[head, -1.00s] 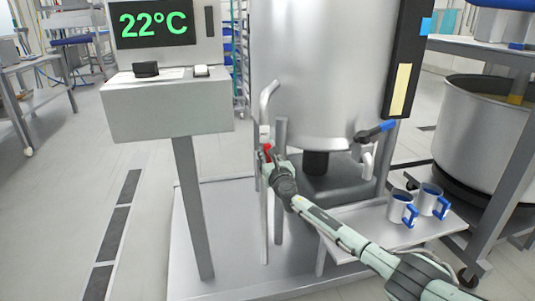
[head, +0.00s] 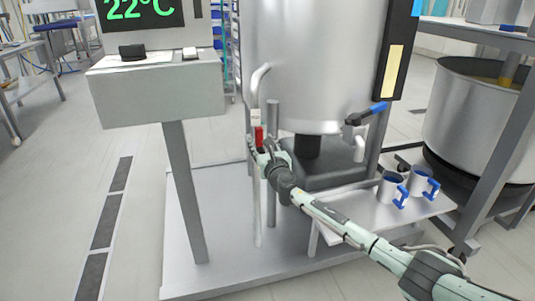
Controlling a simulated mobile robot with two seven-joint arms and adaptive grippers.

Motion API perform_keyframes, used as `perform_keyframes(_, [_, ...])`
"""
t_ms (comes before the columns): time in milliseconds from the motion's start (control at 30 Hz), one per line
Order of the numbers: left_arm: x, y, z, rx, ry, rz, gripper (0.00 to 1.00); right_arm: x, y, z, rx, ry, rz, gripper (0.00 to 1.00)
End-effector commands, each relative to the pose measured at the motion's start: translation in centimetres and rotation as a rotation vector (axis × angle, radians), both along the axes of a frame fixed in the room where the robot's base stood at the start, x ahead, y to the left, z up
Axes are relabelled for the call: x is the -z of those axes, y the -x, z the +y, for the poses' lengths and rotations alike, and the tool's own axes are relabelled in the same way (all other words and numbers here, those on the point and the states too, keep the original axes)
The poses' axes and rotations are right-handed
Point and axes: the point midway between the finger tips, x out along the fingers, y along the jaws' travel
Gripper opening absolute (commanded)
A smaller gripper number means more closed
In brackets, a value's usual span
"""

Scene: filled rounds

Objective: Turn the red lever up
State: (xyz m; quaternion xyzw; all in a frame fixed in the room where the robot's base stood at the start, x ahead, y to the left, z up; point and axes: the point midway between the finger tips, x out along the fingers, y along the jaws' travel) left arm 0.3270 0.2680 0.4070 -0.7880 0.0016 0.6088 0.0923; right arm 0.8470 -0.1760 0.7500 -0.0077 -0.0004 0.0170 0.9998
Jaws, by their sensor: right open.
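The red lever (head: 259,136) is on the thin pipe at the left front of the steel tank (head: 310,60). It shows as a short red piece standing upright just above my right gripper (head: 258,153). My right gripper is open, close below the lever. Its fingers partly cover the lever's lower end and the pipe, so I cannot tell whether they touch it. My left gripper is not in view.
A control box (head: 160,90) with a 22°C display stands on a post to the left. Two mugs (head: 390,188) stand on a side shelf (head: 370,213) near my right forearm. A large pot (head: 475,125) is at right.

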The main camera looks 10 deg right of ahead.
Motion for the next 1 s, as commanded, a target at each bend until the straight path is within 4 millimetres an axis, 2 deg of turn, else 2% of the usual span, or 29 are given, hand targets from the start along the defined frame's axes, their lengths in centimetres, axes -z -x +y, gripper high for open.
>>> perform_keyframes(200, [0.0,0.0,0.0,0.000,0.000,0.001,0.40,0.1,4.7,-0.2,-0.002,0.003,0.002,0.41])
perform_keyframes(400, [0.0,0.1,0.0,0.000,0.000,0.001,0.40,0.1,7.4,-0.2,-0.002,0.002,0.001,0.41])
perform_keyframes(600, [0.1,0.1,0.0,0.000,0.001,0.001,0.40,0.1,8.1,-0.2,-0.001,0.003,0.002,0.41])
perform_keyframes(1000, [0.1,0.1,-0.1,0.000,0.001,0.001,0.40,0.0,8.1,-0.2,-0.001,0.002,0.001,0.41])
